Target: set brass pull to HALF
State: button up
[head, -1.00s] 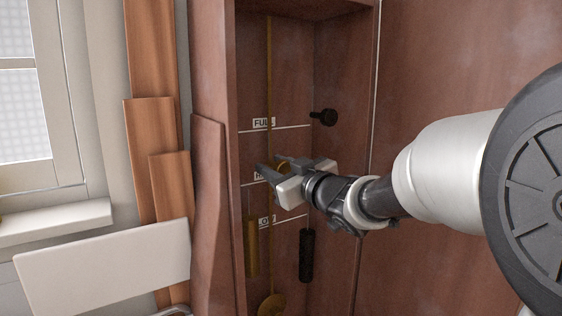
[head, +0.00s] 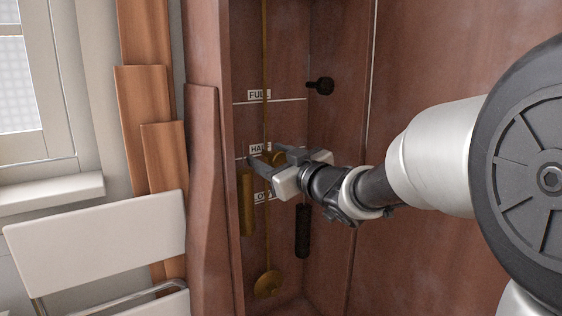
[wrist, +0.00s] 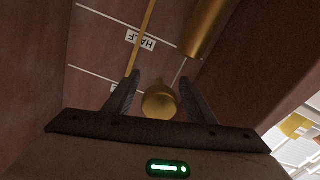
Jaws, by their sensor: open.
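In the wrist view the pull (wrist: 159,101) sits between my fingers, with a gap visible on at least one side. My gripper (head: 267,160) is open around it; its fingers also show in the wrist view (wrist: 158,82). A thin brass rod or cord (head: 265,60) runs down the recess past the labels. A brass cylinder (head: 247,203) hangs left of my gripper, its top between the HALF and LOW labels. My fingers partly hide the pull.
The FULL label (head: 259,95) and its line are above. A black knob (head: 320,86) sticks out at the upper right, and a black handle (head: 302,230) hangs below my gripper. A brass disc (head: 267,284) is lower down. Wooden walls close in both sides of the recess.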

jog(key=v, duration=1.7)
jog(key=shift+p, duration=0.45)
jog(key=shift+s+d, duration=0.1)
jog(key=shift+d, duration=0.1)
jog(key=s+d+r+m+g+h+p, duration=0.1)
jog(key=s+d+m+g+h+p, duration=0.1)
jog(key=d+m+h+p, duration=0.75)
jog(key=s+f+g, duration=0.2)
jog(key=s+g, duration=0.1)
jog(key=s, duration=0.5)
jog(key=s+a+f+g+p, duration=0.1)
jog(key=s+f+g, duration=0.2)
jog(key=s, duration=0.5)
jog(key=shift+s+a+g, duration=0.3)
jog(key=shift+s+g, duration=0.05)
jog(key=shift+g, duration=0.35)
